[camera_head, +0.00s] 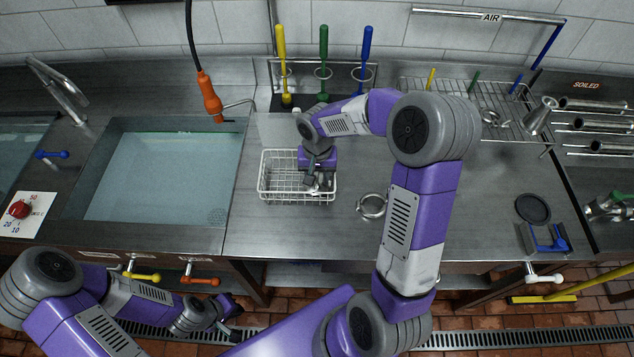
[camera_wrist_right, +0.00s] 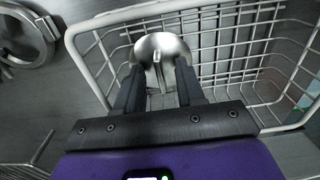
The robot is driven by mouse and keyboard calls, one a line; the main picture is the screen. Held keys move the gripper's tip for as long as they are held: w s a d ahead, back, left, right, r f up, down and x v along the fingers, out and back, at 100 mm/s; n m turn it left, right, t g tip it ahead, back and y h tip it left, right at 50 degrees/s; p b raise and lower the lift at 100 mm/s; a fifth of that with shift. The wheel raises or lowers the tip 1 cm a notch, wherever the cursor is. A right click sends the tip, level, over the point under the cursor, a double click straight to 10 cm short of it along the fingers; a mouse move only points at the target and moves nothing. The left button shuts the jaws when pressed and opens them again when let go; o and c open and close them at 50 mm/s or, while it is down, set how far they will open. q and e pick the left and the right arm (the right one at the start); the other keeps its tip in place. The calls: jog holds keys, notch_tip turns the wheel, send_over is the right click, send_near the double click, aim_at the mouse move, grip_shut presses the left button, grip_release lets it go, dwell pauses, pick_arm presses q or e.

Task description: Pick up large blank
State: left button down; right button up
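A round, shiny metal blank (camera_wrist_right: 161,47) with a narrow raised grip lies in the white wire basket in the right wrist view. I take it for the large blank, though I cannot compare its size with others. In the head view the basket (camera_head: 268,193) stands on the steel counter, and the blank is mostly hidden by my right gripper (camera_head: 313,184). That gripper reaches down into the basket. In the wrist view its two dark fingers (camera_wrist_right: 158,76) stand apart, on either side of the blank's grip, with gaps visible. My left gripper (camera_head: 232,309) hangs low in front of the counter; its fingers are too small to read.
A metal clamp ring (camera_head: 371,206) lies right of the basket. A dark disc (camera_head: 533,208) lies further right. A water-filled sink (camera_head: 165,175) is left, with an orange hanging sprayer (camera_head: 209,98) above. Brushes (camera_head: 323,60) and a wire rack (camera_head: 480,105) stand behind.

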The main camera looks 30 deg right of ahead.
grip_shut()
jog(key=shift+w+r, duration=0.1)
dwell(0.4)
